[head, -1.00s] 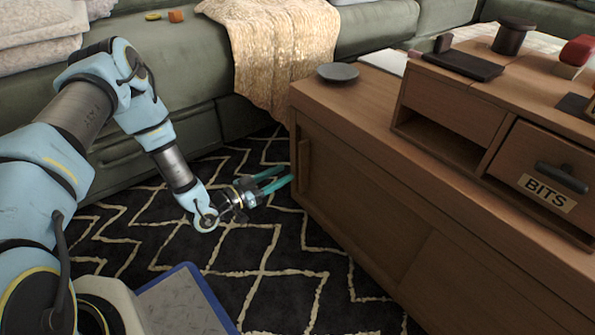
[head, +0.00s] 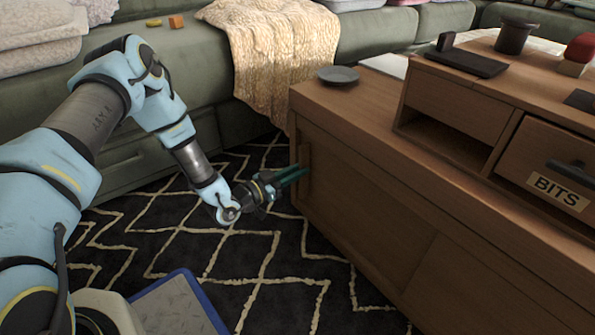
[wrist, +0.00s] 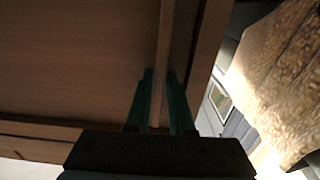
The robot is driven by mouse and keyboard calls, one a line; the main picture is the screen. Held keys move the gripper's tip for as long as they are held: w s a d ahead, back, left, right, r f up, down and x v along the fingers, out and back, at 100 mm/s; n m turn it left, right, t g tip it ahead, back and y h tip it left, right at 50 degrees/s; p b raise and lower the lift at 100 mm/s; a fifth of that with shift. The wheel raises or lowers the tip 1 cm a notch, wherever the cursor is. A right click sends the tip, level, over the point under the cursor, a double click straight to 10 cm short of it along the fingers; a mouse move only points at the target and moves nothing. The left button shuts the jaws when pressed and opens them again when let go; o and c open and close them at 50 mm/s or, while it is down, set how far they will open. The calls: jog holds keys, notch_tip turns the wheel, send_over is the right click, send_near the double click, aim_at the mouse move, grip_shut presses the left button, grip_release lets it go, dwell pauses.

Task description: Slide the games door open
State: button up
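The wooden cabinet (head: 430,210) has flat sliding door panels on its front; no games label is readable. The left door panel (head: 365,205) carries an upright wooden bar handle (head: 305,168) near the cabinet's left end. My gripper (head: 303,172) is at this handle, reaching in from the left. In the wrist view, the two green fingers (wrist: 159,80) stand on either side of the handle bar (wrist: 163,45), close against it, and seem shut on it. The left door panel fills the wrist view's upper left (wrist: 75,60). The fingertips are partly in shadow.
A grey dish (head: 338,75) and a drawer unit with a BITS drawer (head: 545,178) sit on the cabinet top. The green sofa (head: 190,65) with a draped blanket (head: 280,50) stands behind. Patterned rug (head: 250,265) lies open before the cabinet.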

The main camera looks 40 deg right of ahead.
grip_shut()
dwell(1.0)
